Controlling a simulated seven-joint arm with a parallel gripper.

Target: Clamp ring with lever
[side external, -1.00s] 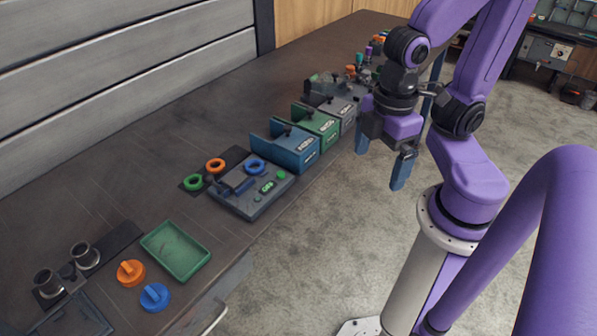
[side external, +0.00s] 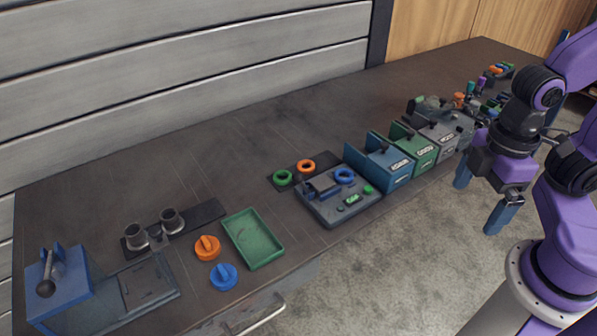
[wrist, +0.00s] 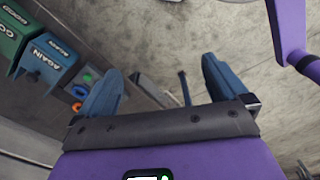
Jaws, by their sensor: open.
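A blue block with a black, ball-ended lever (side external: 48,280) stands at the far left of the table in the side view. Two grey flanged pipe pieces (side external: 155,230) stand on a dark strip to its right. A green ring (side external: 283,178), an orange ring (side external: 306,166) and a blue ring (side external: 344,176) lie mid-table; the blue one is on a grey panel. I cannot tell which is the clamp ring. My gripper (side external: 479,205) is open and empty, off the table's front edge, far right of the pipes. The wrist view shows its blue fingers (wrist: 162,68) apart over the floor.
A green tray (side external: 253,238), an orange knobbed cap (side external: 207,248) and a blue one (side external: 223,276) are near the pipes. Labelled blue (side external: 388,168), green (side external: 420,152) and grey (side external: 443,140) bins line the right front. The table's back is clear.

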